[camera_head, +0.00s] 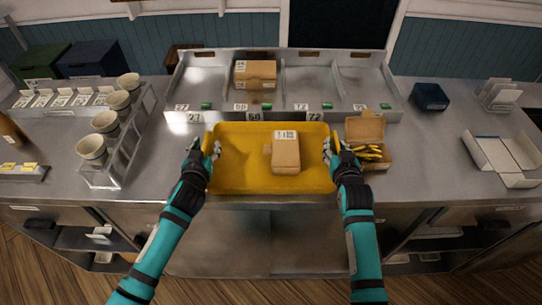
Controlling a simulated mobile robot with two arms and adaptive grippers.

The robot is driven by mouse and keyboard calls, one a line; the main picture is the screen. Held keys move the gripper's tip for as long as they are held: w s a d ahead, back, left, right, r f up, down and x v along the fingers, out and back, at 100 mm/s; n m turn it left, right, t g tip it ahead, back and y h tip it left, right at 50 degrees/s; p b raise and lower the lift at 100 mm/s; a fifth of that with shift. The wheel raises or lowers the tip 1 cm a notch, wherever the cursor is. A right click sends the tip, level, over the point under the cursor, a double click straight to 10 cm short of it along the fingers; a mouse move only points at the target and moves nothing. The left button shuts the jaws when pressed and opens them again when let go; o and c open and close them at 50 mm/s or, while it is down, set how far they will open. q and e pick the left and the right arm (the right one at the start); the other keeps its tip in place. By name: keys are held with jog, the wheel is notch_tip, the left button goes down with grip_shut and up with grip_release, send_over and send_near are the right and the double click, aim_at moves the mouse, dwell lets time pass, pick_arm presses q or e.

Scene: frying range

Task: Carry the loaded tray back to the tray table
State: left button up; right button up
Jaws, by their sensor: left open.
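The yellow tray (232,178) is at the front of the steel counter, in front of the labelled bins. One closed brown carton (286,157) with a white label sits in it, right of the tray's middle. My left gripper (213,150) is open at the tray's left rim. My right gripper (331,150) is at the right rim; its fingers are too small to tell whether they are open or shut. I cannot tell whether either gripper touches the tray. I cannot make out a separate tray table.
A divided steel rack (210,82) behind the tray holds a brown carton (255,73) in one bay. A clear rack of paper cups (104,172) is at left. An open white carton (502,160) lies at right.

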pick_arm(q)
jog(key=c, duration=0.5)
pick_arm(e)
jog(key=c, duration=0.5)
pick_arm(q)
grip_shut()
pick_arm(e)
grip_shut()
pick_arm(q)
jog(key=shift+r, duration=0.2)
pick_arm(e)
jog(key=shift+r, duration=0.2)
